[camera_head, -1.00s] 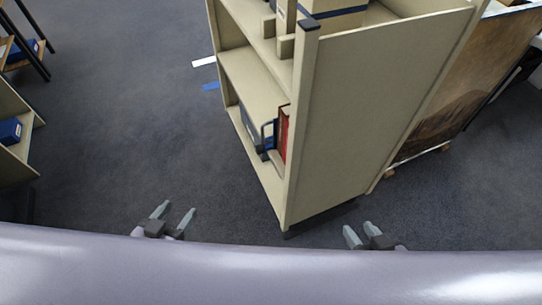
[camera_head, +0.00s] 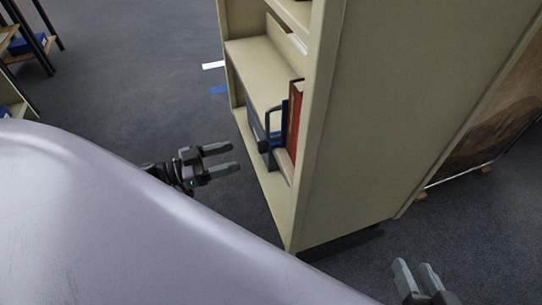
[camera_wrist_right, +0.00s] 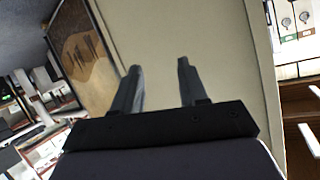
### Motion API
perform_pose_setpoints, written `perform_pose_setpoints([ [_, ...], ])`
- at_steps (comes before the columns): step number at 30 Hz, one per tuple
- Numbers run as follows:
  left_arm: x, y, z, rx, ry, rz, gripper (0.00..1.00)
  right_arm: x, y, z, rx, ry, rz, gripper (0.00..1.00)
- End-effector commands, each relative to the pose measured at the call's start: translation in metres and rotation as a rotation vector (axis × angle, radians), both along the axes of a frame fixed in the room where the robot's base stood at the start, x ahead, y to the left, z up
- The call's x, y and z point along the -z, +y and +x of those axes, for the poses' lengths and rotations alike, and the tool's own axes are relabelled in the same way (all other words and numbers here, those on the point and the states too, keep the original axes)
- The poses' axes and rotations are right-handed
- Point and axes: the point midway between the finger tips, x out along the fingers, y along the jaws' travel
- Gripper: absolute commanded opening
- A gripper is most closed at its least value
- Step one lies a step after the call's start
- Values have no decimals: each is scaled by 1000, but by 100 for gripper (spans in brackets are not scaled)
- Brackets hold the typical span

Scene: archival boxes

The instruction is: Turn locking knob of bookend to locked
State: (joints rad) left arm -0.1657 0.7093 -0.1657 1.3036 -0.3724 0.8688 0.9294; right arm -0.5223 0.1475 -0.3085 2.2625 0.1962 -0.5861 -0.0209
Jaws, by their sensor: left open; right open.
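A bookend with a blue and dark grey frame (camera_head: 272,132) stands on the lower shelf of the beige shelf unit, beside a red book or box (camera_head: 295,118). Its locking knob cannot be made out at this size. My left gripper (camera_head: 232,158) is open and empty, in front of the shelf and to the left of the bookend, apart from it. My right gripper (camera_head: 419,274) is open and empty, low at the right beside the unit's end panel. In the right wrist view its two fingers (camera_wrist_right: 158,82) are apart before a beige panel.
The beige shelf unit (camera_head: 375,110) fills the centre, its end panel between my grippers. A brown wooden panel (camera_head: 485,130) stands behind it at the right. Blue-grey carpet (camera_head: 130,90) is clear at the left. Other shelving (camera_head: 12,100) stands far left.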

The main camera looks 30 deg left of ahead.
Motion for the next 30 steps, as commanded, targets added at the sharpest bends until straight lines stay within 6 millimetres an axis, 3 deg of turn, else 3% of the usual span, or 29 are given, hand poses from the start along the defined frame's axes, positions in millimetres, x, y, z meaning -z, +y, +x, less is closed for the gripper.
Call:
perform_pose_setpoints([
  [15, 1, -40, 48, 7, -2, -2, 61, 4, 12, 4, -24, 2, 76, 43],
  [26, 0, -45, 54, 6, 0, -1, 61, 4, 14, 4, -27, 4, 88, 43],
  [27, 0, -45, 54, 6, 0, -1, 58, 4, 14, 4, -27, 4, 88, 43],
  [30, 0, -45, 54, 6, 0, -1, 25, 4, 14, 4, -27, 4, 88, 43],
])
